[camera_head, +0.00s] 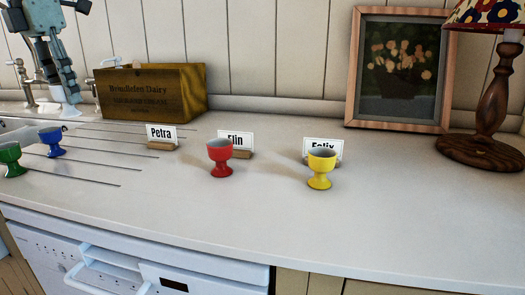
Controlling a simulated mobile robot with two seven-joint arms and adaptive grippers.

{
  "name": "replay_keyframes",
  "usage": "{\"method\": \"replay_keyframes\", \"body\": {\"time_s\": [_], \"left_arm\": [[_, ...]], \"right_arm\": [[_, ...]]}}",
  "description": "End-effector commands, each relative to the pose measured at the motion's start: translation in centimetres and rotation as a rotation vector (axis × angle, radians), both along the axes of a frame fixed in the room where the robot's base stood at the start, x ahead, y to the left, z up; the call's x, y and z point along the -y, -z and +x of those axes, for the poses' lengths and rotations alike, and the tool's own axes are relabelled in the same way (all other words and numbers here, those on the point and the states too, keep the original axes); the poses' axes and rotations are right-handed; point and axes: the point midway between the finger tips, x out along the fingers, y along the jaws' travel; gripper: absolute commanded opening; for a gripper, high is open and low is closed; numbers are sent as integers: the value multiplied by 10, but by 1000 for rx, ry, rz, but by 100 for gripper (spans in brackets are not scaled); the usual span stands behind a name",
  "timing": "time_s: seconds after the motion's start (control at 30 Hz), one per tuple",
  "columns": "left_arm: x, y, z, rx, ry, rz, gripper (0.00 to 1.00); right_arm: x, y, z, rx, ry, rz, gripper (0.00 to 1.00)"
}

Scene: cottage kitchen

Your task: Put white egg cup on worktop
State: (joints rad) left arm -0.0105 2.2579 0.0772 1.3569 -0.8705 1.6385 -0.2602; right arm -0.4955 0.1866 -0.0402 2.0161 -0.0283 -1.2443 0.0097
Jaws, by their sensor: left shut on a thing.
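My left gripper (66,88) is at the top left, above the back of the worktop, its fingers pointing down. No other white egg cup is in view. The pale worktop (270,215) spans the picture, with bare surface in front. My right gripper is not in view.
A red egg cup (221,160) stands before the Elin card (240,140), a yellow one (320,170) before the Felix card. The Petra card (161,134) has clear space before it. Blue (52,142) and green (10,158) cups stand left. A wooden crate (150,92) is beside my gripper.

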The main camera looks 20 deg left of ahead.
Motion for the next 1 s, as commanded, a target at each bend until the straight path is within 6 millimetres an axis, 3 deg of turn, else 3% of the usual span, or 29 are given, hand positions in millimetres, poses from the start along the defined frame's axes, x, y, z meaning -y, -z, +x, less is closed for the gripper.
{"method": "replay_keyframes", "body": {"time_s": [0.27,0.7,1.0], "left_arm": [[6,5,4,0,9,1,10],[82,59,54,-3,8,1,10],[98,76,65,0,6,0,10]], "right_arm": [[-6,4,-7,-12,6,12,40],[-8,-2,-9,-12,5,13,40],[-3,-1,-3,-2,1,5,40]]}}
